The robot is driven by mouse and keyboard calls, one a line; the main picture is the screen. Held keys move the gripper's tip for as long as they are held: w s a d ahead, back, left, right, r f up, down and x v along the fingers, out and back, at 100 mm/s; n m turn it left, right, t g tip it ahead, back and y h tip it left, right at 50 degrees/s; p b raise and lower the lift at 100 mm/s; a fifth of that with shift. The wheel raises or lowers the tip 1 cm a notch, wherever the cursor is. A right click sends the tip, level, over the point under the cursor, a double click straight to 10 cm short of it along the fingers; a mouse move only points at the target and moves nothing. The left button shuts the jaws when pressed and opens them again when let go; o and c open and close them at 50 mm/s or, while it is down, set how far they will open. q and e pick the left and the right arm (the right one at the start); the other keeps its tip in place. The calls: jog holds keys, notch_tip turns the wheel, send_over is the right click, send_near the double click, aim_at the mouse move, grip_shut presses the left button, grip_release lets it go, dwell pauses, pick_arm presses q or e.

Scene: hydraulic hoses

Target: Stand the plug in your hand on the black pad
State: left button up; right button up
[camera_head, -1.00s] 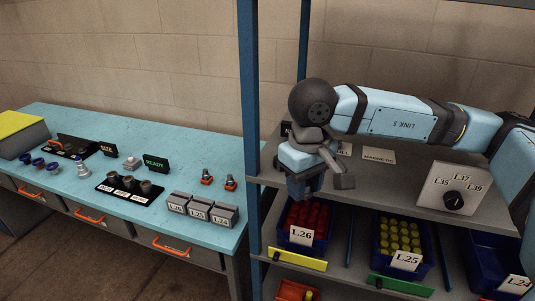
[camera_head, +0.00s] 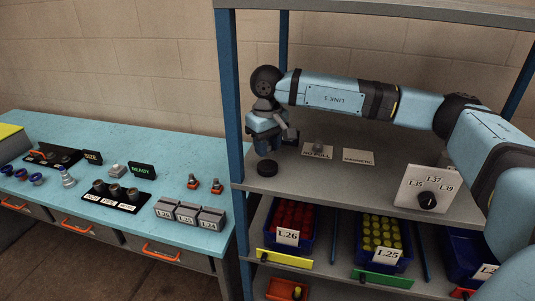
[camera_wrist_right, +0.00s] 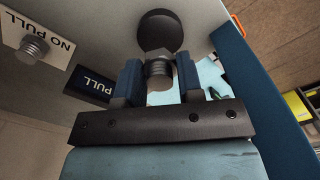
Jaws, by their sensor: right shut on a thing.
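My right gripper (camera_head: 264,150) is above the left part of the shelf top, just behind and above the round black pad (camera_head: 267,168). In the right wrist view its two blue fingers (camera_wrist_right: 156,82) are shut on a grey threaded plug (camera_wrist_right: 158,70). The black pad (camera_wrist_right: 160,32) shows beyond the plug's end; I cannot tell whether they touch. The fingers hide part of the plug, and it is not clear in the head view. My left gripper is not in view.
A NO PULL card (camera_head: 317,153) bears another metal plug (camera_wrist_right: 33,48). A MAGNETIC card (camera_head: 358,157) and a dial box (camera_head: 428,188) are to the right. A blue post (camera_head: 231,100) stands close left.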

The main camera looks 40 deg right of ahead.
notch_tip(320, 180, down, 2)
jog(key=shift+s+f+b, duration=0.15)
jog(key=shift+f+b, duration=0.1)
jog(key=shift+b, duration=0.1)
jog(key=shift+f, duration=0.6)
jog(key=o, duration=0.9)
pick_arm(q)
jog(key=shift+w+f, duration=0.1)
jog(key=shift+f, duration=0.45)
pick_arm(e)
jog(key=shift+o, duration=0.2)
